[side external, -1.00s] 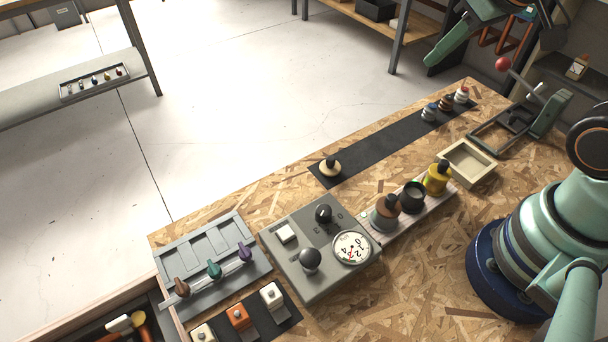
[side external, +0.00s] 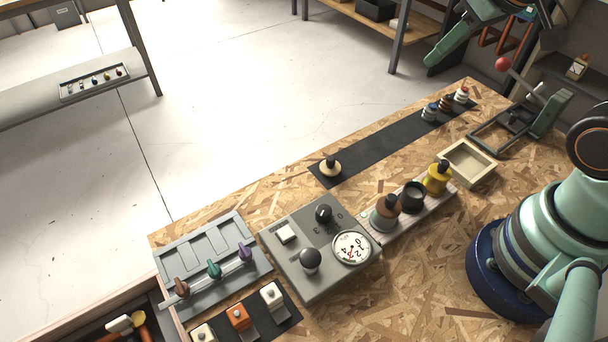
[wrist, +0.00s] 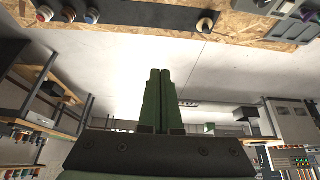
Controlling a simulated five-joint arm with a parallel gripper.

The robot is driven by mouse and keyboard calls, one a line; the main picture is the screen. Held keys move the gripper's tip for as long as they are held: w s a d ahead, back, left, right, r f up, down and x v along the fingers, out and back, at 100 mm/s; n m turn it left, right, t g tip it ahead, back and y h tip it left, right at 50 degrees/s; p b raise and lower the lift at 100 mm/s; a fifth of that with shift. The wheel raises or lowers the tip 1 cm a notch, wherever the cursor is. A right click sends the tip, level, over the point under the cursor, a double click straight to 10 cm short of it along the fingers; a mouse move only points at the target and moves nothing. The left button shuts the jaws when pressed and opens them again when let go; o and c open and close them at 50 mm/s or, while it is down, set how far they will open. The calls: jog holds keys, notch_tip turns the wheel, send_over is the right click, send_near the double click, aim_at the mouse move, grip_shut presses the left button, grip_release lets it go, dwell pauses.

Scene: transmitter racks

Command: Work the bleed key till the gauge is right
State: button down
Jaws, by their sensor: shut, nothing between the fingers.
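A grey control box (side external: 330,284) sits on the chipboard bench in the side external view. Which of these is the bleed key I cannot tell. The needle's exact reading is too small to make out. My gripper (wrist: 155,73) shows in the wrist view, its green fingers together and empty, away from the box. Its fingertips do not show in the side external view.
A grey rack with coloured handles (side external: 214,268) and a dark strip with square blocks (side external: 238,316) stand left of the box. A rail of round knobs (side external: 412,196) adjoins its right. Beyond are an empty beige tray (side external: 466,163) and a black mat (side external: 375,150).

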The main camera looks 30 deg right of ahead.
dwell(0.5)
jog(key=n+y, duration=0.5)
jog(key=n, duration=1.2)
send_over(290, 232)
notch_tip(290, 232, down, 11)
jog(key=shift+r, duration=0.1)
jog(key=shift+f, duration=4.4)
jog(key=shift+f, duration=0.1)
jog(key=shift+f, duration=0.35)
